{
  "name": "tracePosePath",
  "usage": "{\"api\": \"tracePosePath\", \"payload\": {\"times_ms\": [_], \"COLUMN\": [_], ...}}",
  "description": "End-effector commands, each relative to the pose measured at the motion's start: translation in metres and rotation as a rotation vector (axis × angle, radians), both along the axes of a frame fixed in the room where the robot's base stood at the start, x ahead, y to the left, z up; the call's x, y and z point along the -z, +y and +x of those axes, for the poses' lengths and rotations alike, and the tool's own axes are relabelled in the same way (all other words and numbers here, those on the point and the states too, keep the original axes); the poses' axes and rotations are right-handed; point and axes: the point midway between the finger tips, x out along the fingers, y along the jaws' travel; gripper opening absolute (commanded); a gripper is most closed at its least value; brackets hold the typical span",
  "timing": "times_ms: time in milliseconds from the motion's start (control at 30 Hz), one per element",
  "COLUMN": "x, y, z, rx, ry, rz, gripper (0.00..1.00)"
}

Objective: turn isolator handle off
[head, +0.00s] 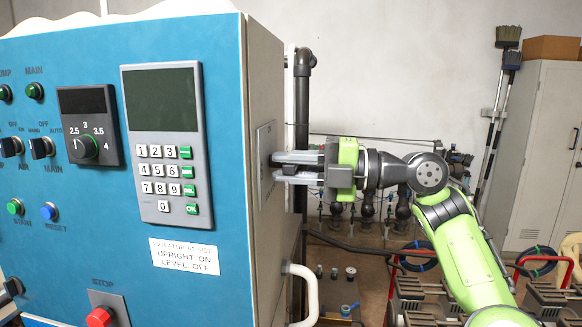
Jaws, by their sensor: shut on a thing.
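The blue-fronted control cabinet (225,110) fills the left of the head view. A grey isolator plate (265,140) is on its pale right side face. My gripper (276,167) reaches this plate from the right, its two grey fingers one above the other. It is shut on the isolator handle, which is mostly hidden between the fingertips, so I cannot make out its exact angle. A white label (184,257) on the front reads "UPRIGHT ON LEVEL OFF"; its top line is hard to read.
A white curved grab handle (303,290) sticks out low on the cabinet side, below my gripper. A dark vertical pipe (301,110) runs behind the fingers. A keypad panel (165,145) and a red stop button (99,317) are on the front. A grey locker (540,150) stands back right.

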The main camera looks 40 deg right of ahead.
Motion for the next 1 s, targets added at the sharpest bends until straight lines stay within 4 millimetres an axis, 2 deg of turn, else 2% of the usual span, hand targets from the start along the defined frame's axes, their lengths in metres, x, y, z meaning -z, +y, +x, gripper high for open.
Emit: {"api": "tracePosePath", "payload": {"times_ms": [67, 100, 200, 467, 567, 667, 1000], "x": [0.001, 0.001, 0.001, 0.0, -0.001, -0.002, -0.004], "y": [0.0, 0.0, 0.0, 0.0, -0.005, -0.018, -0.076], "z": [0.0, 0.0, 0.0, 0.0, -0.006, -0.022, -0.098], "rx": [-0.002, -0.002, -0.002, -0.001, 0.0, 0.002, 0.001], "ry": [0.003, 0.003, 0.002, 0.001, -0.001, -0.002, -0.004], "rz": [-0.003, -0.003, -0.003, -0.001, 0.002, 0.003, 0.003], "gripper": [0.0, 0.26, 0.42, 0.43, 0.43, 0.43, 0.43]}}
